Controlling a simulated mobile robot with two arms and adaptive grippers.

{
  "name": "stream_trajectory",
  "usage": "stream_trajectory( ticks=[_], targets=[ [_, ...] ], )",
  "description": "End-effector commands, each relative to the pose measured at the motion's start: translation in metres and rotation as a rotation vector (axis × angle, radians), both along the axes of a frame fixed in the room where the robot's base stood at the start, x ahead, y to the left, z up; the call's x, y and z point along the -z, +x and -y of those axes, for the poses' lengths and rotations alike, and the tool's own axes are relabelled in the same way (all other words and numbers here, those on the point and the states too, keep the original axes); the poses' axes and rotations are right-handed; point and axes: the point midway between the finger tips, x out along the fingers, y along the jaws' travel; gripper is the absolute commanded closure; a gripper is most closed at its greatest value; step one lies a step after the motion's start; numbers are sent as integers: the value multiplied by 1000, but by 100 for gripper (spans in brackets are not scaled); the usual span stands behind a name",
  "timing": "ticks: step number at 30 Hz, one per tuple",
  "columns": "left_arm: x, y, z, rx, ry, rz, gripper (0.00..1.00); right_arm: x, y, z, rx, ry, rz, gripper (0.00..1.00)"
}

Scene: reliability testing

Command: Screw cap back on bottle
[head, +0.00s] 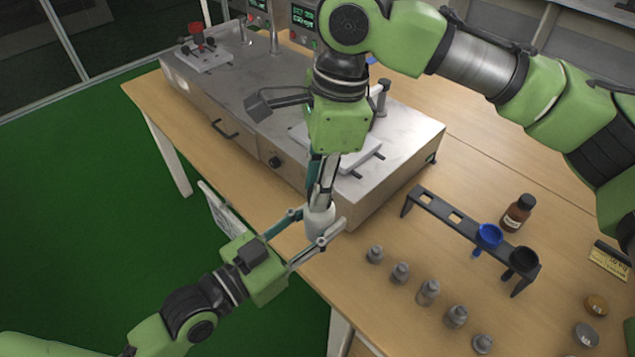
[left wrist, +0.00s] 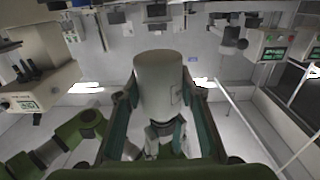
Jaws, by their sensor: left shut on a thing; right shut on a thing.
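A white bottle (head: 319,219) is held upright off the front-left edge of the table, between the fingers of my left gripper (head: 318,224). In the left wrist view the bottle (left wrist: 159,85) appears as a pale cylinder between both fingers, upside down in the picture. My right gripper (head: 323,196) comes from above, fingers pointing down, closed at the bottle's top. Its fingers also show at the neck end of the bottle in the left wrist view (left wrist: 165,130). The cap is hidden by the right fingers; I cannot tell whether it touches the neck.
A metal bench unit (head: 405,160) stands behind the grippers. A dark rack (head: 470,229) holds a blue funnel (head: 488,236) and a black one, with a brown bottle (head: 518,213) behind. Green floor lies left.

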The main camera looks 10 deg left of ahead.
Motion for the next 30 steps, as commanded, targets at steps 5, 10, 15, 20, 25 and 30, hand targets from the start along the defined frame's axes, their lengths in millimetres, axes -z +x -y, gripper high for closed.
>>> stream_trajectory(
  ticks=[5, 10, 15, 20, 25, 30],
  targets=[
    [0, 0, 0, 1, 1, 1, 100, -3, -1, -3, 193, -1, 10, 80],
    [0, 0, 0, 1, 1, -1, 100, -1, 1, -1, 300, 3, 2, 80],
    [0, 0, 0, 0, 1, -1, 100, -1, 1, -1, 325, 5, -3, 81],
    [0, 0, 0, 0, 1, -1, 100, -1, 1, 0, 323, 3, -2, 81],
    [0, 0, 0, 0, 0, 0, 100, -1, 2, 0, 323, 3, -2, 57],
    [0, 0, 0, 0, -1, 1, 100, -1, 2, 0, 322, 3, -2, 57]
  ],
)
